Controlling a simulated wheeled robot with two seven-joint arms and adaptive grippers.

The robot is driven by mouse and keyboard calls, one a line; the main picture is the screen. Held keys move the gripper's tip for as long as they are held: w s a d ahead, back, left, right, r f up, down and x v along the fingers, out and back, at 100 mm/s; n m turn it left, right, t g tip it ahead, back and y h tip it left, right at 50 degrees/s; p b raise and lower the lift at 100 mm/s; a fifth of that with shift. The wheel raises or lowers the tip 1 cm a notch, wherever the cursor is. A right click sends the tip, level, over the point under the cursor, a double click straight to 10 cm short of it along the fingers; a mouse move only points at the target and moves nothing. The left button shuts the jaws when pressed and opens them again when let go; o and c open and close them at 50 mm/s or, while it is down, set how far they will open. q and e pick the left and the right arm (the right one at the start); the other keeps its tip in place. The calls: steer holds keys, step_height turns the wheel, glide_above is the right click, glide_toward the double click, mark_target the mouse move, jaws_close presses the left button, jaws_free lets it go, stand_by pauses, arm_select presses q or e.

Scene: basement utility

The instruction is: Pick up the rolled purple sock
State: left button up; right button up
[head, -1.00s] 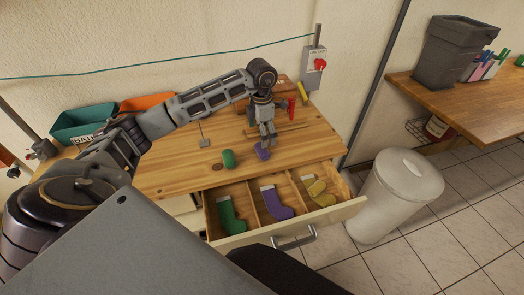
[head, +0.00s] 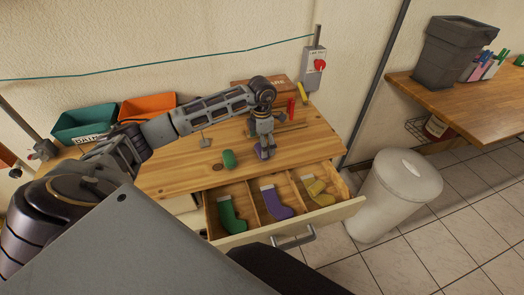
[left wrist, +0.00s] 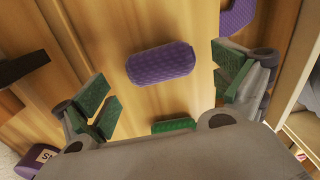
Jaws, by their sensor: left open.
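The rolled purple sock (left wrist: 160,63) lies on the wooden worktop (head: 180,178). In the left wrist view it sits ahead of my left gripper, roughly midway between its fingers. My left gripper (head: 265,153) is open and points down over the sock, its green-padded fingers (left wrist: 165,88) spread wide to either side. In the head view the fingers largely cover the sock, so the remaining height above it is hard to judge. A rolled green sock (head: 229,159) lies just left of the gripper. My right gripper is not in view.
An open drawer (head: 345,211) below the worktop has compartments with flat green (head: 231,218), purple (head: 274,202) and yellow (head: 319,193) socks. Teal (head: 85,122) and orange (head: 147,107) bins stand at the back left. A red tool (head: 291,108) lies behind the gripper. A white bin (head: 395,195) stands right.

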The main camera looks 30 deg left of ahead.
arm_select(q)
steer(key=shift+f+p, duration=0.3)
steer(key=shift+f, duration=1.35)
steer(key=c, duration=0.9)
